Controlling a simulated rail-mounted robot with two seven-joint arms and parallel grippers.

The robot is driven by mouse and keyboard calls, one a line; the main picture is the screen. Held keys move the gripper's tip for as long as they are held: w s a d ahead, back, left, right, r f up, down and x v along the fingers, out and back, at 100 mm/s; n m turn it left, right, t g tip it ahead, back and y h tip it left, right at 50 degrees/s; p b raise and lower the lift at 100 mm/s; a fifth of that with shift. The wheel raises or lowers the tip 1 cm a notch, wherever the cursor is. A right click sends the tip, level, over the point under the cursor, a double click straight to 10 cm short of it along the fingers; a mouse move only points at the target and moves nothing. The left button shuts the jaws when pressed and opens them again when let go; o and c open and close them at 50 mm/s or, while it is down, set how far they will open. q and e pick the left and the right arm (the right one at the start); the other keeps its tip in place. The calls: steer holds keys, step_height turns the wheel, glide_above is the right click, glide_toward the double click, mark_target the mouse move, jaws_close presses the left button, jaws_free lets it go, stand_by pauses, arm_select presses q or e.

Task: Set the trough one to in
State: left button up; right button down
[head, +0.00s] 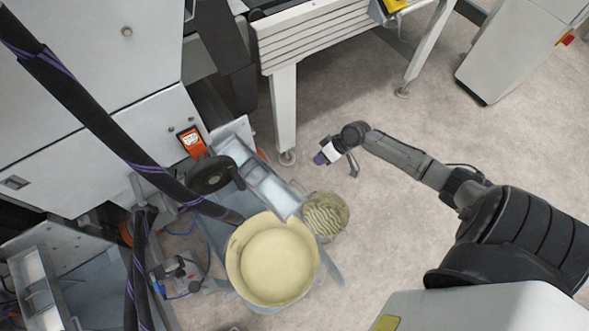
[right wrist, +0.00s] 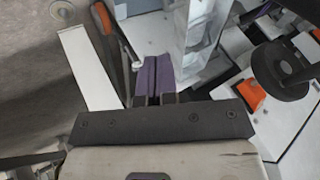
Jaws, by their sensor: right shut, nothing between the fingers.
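A grey metal trough (head: 268,188) slopes down from the machine toward a yellow bucket, at the middle left of the head view. A second, similar trough (head: 38,285) shows at the lower left; I see no label telling which is trough one. My right gripper (head: 322,158), with purple fingertips, is shut and empty. It is above the floor, to the right of the sloping trough and apart from it. In the right wrist view its purple fingers (right wrist: 152,75) are together, with a pale metal frame beyond them. My left gripper is out of view.
The yellow bucket (head: 235,260) stands below the trough, beside a ridged yellowish round thing (head: 326,215). A black handwheel (head: 212,175) and a thick hose (head: 100,125) are at the left. A white table leg (head: 284,110) stands behind the gripper.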

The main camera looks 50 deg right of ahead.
mark_target(295, 179)
steer(key=shift+n, duration=0.3)
steer(key=b+x, duration=0.3)
steer(key=a+b+x, duration=0.1)
steer(key=b+x, duration=0.2)
steer(key=x, duration=0.1)
steer(key=a+r+b+x, duration=0.1)
steer(key=b+x, duration=0.2)
steer(key=x, duration=0.1)
steer(key=shift+s+a+f, duration=0.1)
steer(key=shift+s+a, duration=0.1)
steer(key=shift+a, duration=0.5)
steer(key=shift+a, duration=0.1)
